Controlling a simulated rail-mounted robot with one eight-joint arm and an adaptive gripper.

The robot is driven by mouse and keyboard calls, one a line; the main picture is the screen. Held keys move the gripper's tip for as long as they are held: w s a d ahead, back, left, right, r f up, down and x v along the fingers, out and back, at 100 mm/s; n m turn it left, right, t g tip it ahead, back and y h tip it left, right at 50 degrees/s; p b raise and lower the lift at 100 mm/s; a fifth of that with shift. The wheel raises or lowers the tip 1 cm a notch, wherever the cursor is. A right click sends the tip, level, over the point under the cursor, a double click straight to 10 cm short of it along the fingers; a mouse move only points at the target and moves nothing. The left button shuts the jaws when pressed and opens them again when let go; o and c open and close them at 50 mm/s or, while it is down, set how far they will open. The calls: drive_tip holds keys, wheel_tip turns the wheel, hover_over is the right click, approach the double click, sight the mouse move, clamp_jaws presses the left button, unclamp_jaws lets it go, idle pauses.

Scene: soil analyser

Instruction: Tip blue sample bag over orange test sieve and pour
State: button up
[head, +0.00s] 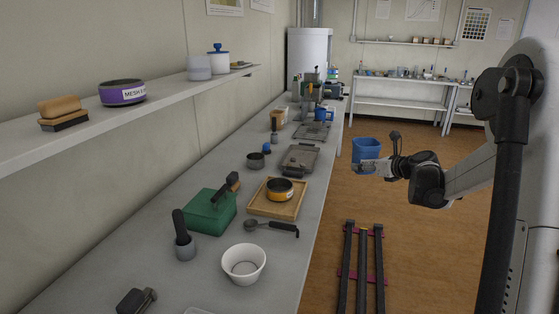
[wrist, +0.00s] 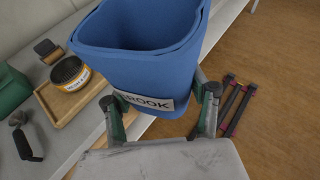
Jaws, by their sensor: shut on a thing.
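The blue sample bag (head: 366,149) is held upright, open at the top, to the right of the bench and above the floor in the head view. In the wrist view the bag (wrist: 140,65) fills the upper middle, with a white label reading "BROOK"; its contents cannot be seen. My gripper (head: 368,168) is shut on the bag, with a finger on either side of it in the wrist view (wrist: 160,99). The orange test sieve (head: 280,195), black-rimmed with an orange band, sits on a wooden tray (head: 259,208) on the bench. It also shows left of the bag in the wrist view (wrist: 75,81).
Near the tray on the bench are a green box (head: 205,213), a white bowl (head: 244,263), a black-handled scoop (head: 270,226) and a grey metal tray (head: 300,158). A shelf (head: 120,110) runs along the left wall. Floor rails (head: 362,270) lie right of the bench.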

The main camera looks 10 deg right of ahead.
drive_tip(key=w+a+f+n+g+y+p, duration=0.1)
drive_tip(key=w+a+n+g+y, duration=0.3)
drive_tip(key=a, duration=0.9)
drive_tip(key=w+a+f+n+g+y+p, duration=0.1)
drive_tip(key=w+a+n+g+y, duration=0.4)
drive_tip(key=w+a+n, duration=0.5)
drive_tip(key=x, duration=0.3)
drive_tip(key=shift+s+a+f, duration=0.2)
drive_tip(key=shift+s+a, duration=0.1)
drive_tip(key=shift+a, duration=0.15)
